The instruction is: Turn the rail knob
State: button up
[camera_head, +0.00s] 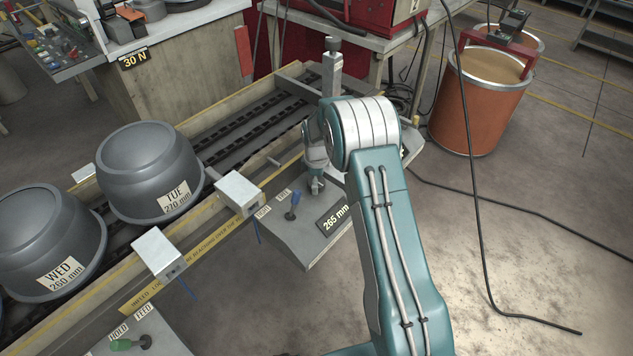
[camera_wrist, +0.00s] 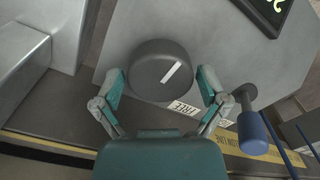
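The rail knob (camera_wrist: 160,70) is a dark grey round knob with a white mark line on its face, on a grey panel in the wrist view. The line slants up to the right. My gripper (camera_wrist: 160,82) is open, with one finger at the knob's left and one at its right. Both fingertips are very close to the rim; I cannot tell whether they touch. In the head view my gripper (camera_head: 316,185) is over the panel (camera_head: 285,238), and the knob is hidden there. A display (camera_head: 334,219) on the panel reads 265 mm.
Grey pots marked TUE (camera_head: 150,170) and WED (camera_head: 45,240) sit on the conveyor. A grey post (camera_head: 332,72) stands behind my gripper.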

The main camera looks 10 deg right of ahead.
jog(key=c, duration=0.5)
jog(key=shift+o, duration=0.2)
jog(key=shift+d+m, duration=0.1)
jog(key=shift+m, duration=0.3)
jog(key=m, duration=0.4)
jog(key=shift+f+m, duration=0.1)
jog(key=shift+m, duration=0.3)
jog(key=m, duration=0.5)
jog(key=shift+s, duration=0.15)
jog(key=m, duration=0.6)
jog(key=shift+m, duration=0.4)
jog(key=m, duration=0.6)
jog(key=shift+a+f+m, duration=0.1)
jog(key=shift+a+m, duration=0.15)
jog(key=shift+m, duration=0.15)
